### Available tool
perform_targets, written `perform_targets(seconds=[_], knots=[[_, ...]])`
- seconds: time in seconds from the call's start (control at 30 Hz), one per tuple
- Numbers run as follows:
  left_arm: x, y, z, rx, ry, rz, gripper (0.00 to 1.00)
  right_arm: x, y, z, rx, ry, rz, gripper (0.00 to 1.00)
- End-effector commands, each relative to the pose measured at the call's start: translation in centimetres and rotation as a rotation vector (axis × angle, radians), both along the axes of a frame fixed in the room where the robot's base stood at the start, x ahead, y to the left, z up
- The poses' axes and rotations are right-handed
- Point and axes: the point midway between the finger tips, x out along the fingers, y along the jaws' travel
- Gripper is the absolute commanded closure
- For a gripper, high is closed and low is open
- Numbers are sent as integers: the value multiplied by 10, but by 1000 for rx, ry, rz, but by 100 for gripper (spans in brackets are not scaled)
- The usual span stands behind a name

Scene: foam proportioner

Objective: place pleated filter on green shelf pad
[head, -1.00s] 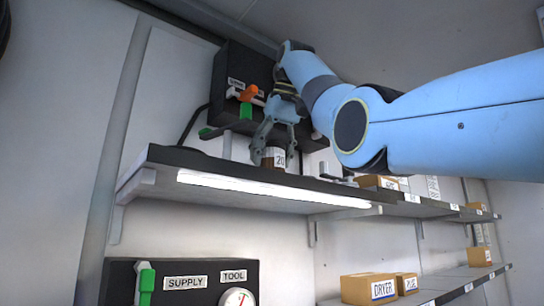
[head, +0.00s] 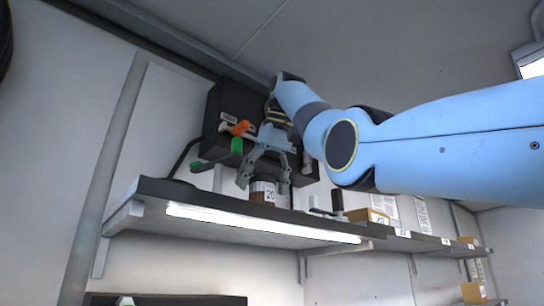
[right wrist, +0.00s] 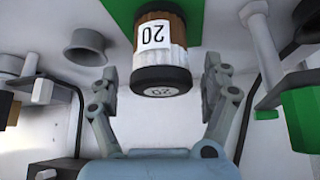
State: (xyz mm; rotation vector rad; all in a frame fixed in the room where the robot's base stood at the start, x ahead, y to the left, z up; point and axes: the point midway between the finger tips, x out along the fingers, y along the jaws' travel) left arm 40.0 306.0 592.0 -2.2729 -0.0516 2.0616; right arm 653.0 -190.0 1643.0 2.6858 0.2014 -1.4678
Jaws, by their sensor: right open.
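The pleated filter (head: 262,192) is a short cylinder with a brown and white body, a dark cap and a "20" label. It stands upright at the upper shelf in the head view. In the right wrist view the filter (right wrist: 160,45) appears upside down, with the green pad (right wrist: 122,14) around its lower end; the contact itself is cut off by the frame edge. My right gripper (head: 264,180) is open above the filter. In the right wrist view its fingers (right wrist: 161,76) are spread either side of the cap with gaps. My left gripper is not in view.
The shelf (head: 150,189) has a lit strip (head: 250,223) along its front. A cardboard box (head: 368,216) stands right along the shelf.

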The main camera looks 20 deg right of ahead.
Motion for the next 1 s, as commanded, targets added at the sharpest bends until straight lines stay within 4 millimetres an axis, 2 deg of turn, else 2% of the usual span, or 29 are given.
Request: perform_targets(seconds=[0.03,0.1,0.2,0.3,0.5,0.63,1.0], knots=[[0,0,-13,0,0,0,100,-5,-1,1,0,-2,0,19],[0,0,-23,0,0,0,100,-12,-2,9,0,-2,0,19],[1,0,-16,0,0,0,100,-25,-4,37,0,-3,0,19],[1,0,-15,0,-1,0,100,-38,-6,57,0,-2,0,19],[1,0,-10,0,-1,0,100,-53,-8,82,1,0,-1,19],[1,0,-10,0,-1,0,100,-57,-9,88,1,0,-1,19],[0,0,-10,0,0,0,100,-58,-9,88,0,1,-1,19]])
